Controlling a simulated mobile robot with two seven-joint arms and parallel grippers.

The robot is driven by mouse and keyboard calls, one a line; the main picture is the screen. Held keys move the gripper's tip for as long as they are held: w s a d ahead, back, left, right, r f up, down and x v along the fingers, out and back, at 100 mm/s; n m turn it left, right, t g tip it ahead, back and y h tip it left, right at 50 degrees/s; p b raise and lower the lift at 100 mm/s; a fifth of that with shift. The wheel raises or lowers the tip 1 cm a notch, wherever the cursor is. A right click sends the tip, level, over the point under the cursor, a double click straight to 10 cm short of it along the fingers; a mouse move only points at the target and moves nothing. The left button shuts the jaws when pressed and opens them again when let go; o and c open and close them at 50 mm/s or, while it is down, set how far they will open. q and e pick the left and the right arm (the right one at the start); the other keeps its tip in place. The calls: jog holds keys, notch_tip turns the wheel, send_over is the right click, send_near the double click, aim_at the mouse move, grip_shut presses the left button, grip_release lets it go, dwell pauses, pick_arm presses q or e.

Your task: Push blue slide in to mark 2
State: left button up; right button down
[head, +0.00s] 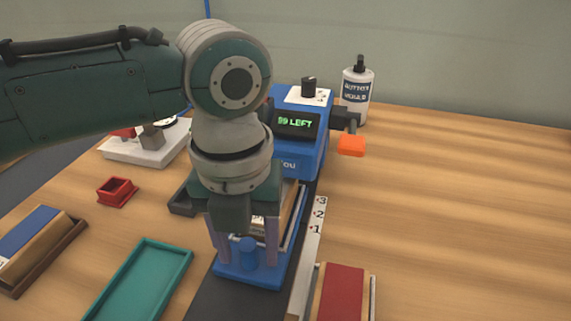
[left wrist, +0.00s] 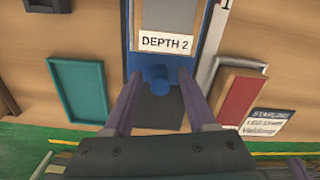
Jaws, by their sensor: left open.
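The blue slide (head: 262,281) sits at the front of the blue machine (head: 292,160), with a round blue knob (head: 247,256) standing on its near end. A white scale strip (head: 310,245) with marks 1, 2 and 3 runs along the slide's right side. My left gripper (head: 246,258) points down over the slide, open, with one finger on each side of the knob (left wrist: 160,84). Whether the fingers touch the knob cannot be told. My right gripper is not in view.
A teal tray (head: 144,280) lies left of the slide, and a small red box (head: 117,191) behind it. A block with a red top (head: 342,292) is at the front right. An orange-ended lever (head: 351,145) and a bottle (head: 356,92) stand right of the machine. The right table area is clear.

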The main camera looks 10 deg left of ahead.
pick_arm(q)
grip_shut()
dwell(0.4)
dwell(1.0)
